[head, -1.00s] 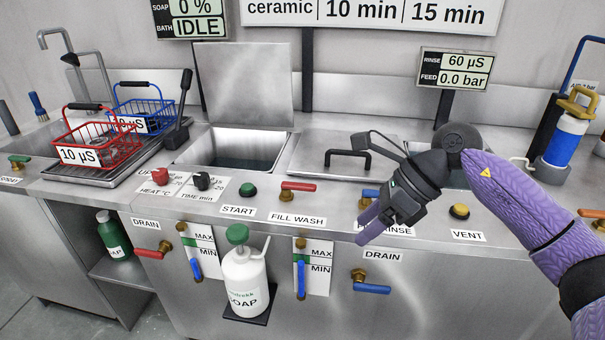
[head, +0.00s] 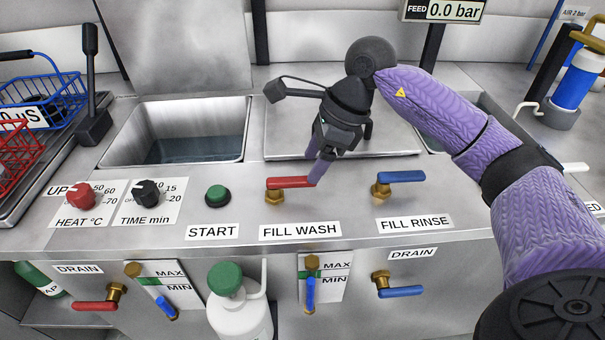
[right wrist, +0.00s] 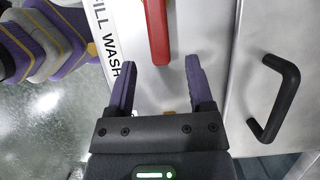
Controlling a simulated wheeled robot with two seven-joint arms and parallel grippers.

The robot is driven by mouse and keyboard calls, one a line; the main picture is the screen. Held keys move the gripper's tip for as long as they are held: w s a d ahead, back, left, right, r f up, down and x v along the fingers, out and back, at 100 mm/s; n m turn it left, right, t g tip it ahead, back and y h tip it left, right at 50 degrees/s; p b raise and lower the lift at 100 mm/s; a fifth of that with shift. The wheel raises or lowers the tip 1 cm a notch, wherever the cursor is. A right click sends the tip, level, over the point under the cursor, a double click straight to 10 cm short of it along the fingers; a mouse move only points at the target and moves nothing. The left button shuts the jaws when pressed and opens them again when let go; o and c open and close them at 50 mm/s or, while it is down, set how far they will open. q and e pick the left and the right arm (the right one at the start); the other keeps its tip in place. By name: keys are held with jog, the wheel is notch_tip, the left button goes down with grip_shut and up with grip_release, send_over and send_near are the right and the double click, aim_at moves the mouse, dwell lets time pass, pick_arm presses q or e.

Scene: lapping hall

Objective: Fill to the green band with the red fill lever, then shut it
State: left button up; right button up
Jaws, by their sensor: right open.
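The red fill lever (head: 290,182) sits on a brass valve above the FILL WASH label (head: 300,231), its handle pointing right. My right gripper (head: 317,172) is over the handle's right end, open and empty. In the right wrist view the lever (right wrist: 158,35) lies ahead of the open fingers (right wrist: 160,68), its end close to the gap between the tips; I see no contact. The gauge (head: 335,283) below has a blue column reaching about the lower edge of a green band near MAX; the exact level is too small to tell. My left gripper is out of view.
The open wash basin (head: 240,140) holds some water. A blue FILL RINSE lever (head: 401,177) is to the right. The green START button (head: 217,196) is to the left. A black lid handle (right wrist: 275,97) shows in the right wrist view. A red drain lever (head: 96,306) is low left.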

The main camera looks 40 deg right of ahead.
aim_at(304, 179)
jog(key=x, duration=0.3)
jog(key=shift+b, duration=0.35)
grip_shut()
dwell(0.6)
dwell(0.4)
